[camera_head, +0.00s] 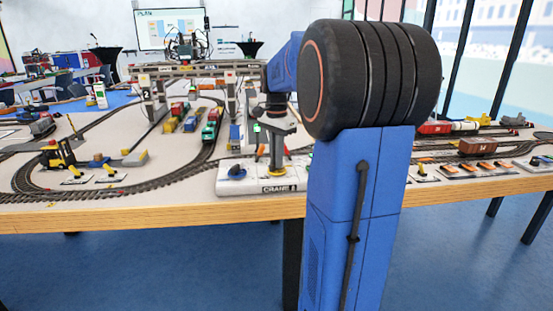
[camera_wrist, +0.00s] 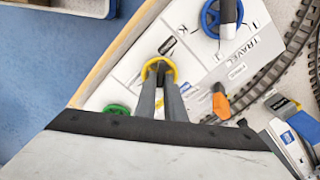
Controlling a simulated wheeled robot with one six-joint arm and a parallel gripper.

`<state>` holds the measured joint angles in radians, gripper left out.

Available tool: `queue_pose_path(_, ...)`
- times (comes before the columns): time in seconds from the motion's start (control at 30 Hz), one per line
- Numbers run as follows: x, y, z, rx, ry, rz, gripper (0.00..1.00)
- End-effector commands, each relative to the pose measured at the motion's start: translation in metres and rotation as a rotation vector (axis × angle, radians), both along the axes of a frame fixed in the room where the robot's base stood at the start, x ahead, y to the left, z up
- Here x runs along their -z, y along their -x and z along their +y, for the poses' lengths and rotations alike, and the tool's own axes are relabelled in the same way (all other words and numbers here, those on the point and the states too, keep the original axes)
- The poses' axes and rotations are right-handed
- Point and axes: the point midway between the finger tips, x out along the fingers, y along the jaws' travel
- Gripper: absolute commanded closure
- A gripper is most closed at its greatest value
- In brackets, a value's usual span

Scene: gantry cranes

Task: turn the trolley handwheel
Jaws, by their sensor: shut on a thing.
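A white control panel (camera_head: 292,187) marked CRANE, its last letter hard to read, stands at the table's front edge. In the wrist view it bears a blue handwheel (camera_wrist: 209,17) beside the word TRAVEL, a yellow handwheel (camera_wrist: 146,69) in the middle and a green handwheel (camera_wrist: 117,109) at the lower left. The yellow wheel's label is not readable. My gripper (camera_wrist: 160,72) is shut on the yellow handwheel, its fingertips at the wheel's middle and covering part of it. In the head view my gripper (camera_head: 275,168) reaches down to the panel from above.
An orange lever (camera_wrist: 221,103) stands on the panel, right of the yellow wheel. Model railway track (camera_head: 110,193) curves left of the panel. A gantry crane (camera_head: 190,72) spans wagons behind it. A yellow forklift (camera_head: 58,154) stands further left. More small control panels (camera_head: 470,168) line the right.

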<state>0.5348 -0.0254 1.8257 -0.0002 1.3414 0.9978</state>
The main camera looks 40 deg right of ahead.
Motion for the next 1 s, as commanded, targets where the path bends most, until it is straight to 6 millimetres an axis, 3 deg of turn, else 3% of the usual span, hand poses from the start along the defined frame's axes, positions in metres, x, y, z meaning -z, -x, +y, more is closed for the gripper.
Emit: queue_pose_path(1.0, -0.0004, 0.0009, -0.0004, -0.806, 0.0, -0.001, 1.0)
